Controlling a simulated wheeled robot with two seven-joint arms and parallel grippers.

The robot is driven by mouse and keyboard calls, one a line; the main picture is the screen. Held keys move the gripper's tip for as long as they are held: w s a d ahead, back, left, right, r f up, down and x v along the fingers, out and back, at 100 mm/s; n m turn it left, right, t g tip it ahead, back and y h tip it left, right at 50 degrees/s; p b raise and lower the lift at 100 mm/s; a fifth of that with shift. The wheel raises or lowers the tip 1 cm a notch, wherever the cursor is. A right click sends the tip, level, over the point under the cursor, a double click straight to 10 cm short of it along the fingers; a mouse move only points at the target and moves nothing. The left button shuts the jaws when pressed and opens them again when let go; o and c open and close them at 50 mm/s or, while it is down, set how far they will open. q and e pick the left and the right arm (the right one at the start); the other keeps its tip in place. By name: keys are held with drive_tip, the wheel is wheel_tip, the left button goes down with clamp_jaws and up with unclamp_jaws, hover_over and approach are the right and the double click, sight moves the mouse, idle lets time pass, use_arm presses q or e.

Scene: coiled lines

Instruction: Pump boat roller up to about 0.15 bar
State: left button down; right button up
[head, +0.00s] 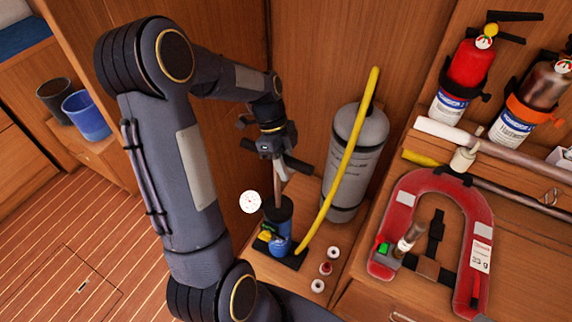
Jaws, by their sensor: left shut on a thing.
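A dark hand pump (278,212) with a blue lower part stands upright on a black foot plate. A round white gauge (250,202) sits at its left. Its rod (277,183) shows above the barrel, so the handle is raised. My left gripper (274,152) is above the pump, shut on the dark pump handle (298,165), partly hidden by the fingers. A yellow hose (345,165) runs from the pump base up past a grey upright cylinder (345,190), seemingly the boat roller. The hose's far connection and the gauge reading cannot be made out. My right gripper is not in view.
Small round caps (326,268) lie right of the pump. A red horseshoe-shaped life jacket (400,200) lies at the right, below two extinguishers (470,65) on the wall. A blue cup (88,115) stands at left. The striped floor (70,230) is clear.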

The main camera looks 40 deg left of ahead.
use_arm(q)
wheel_tip(320, 180, down, 15)
drive_tip(key=b, duration=1.2)
drive_tip(key=shift+f, duration=0.15)
drive_tip(key=c, duration=1.2)
unclamp_jaws()
drive_tip(key=shift+o, duration=0.2)
drive_tip(key=v, duration=0.8)
